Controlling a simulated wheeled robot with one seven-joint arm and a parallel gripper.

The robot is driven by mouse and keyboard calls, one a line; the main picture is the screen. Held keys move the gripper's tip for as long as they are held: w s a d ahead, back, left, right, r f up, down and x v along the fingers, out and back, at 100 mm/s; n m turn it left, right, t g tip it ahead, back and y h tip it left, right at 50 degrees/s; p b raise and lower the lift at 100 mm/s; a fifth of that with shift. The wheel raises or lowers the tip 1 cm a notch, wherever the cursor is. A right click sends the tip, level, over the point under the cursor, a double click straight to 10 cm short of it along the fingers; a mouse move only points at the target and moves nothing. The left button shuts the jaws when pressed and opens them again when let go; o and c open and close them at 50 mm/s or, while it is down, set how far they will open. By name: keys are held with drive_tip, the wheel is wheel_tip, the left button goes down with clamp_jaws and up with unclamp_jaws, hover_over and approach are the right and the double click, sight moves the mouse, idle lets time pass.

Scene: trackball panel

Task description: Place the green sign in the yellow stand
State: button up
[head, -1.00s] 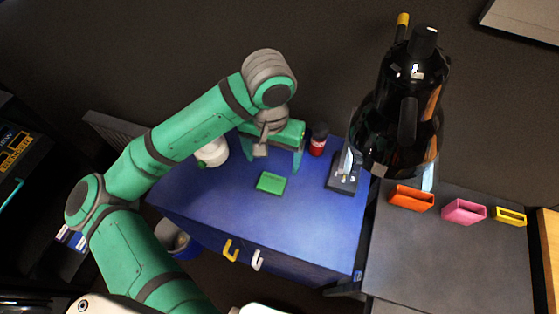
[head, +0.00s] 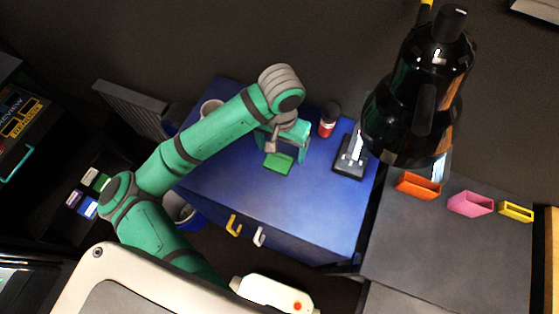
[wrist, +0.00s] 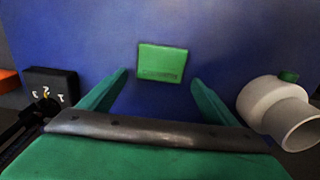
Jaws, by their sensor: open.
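The green sign (head: 279,164) is a small flat block lying on the blue table. It also shows in the wrist view (wrist: 162,63), just beyond my fingertips and roughly centred between them. My gripper (head: 283,154) is open and empty, low over the table at the sign's far side in the head view. In the wrist view my gripper's (wrist: 160,80) two green fingers are spread wider than the sign, and I cannot tell the remaining height gap. The yellow stand (head: 516,212) is a small slotted holder at the far right, on the dark grey surface.
An orange stand (head: 417,187) and a pink stand (head: 470,204) stand left of the yellow one. A large glossy black appliance (head: 415,95) rises between table and stands. A red bottle (head: 328,122) and a black device (head: 350,160) are right of my gripper. The front blue tabletop (head: 290,215) is clear.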

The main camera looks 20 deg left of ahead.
drive_tip(key=shift+f, duration=0.55)
drive_tip(key=shift+d, duration=0.1)
drive_tip(key=c, duration=1.2)
drive_tip(key=shift+r, duration=0.15)
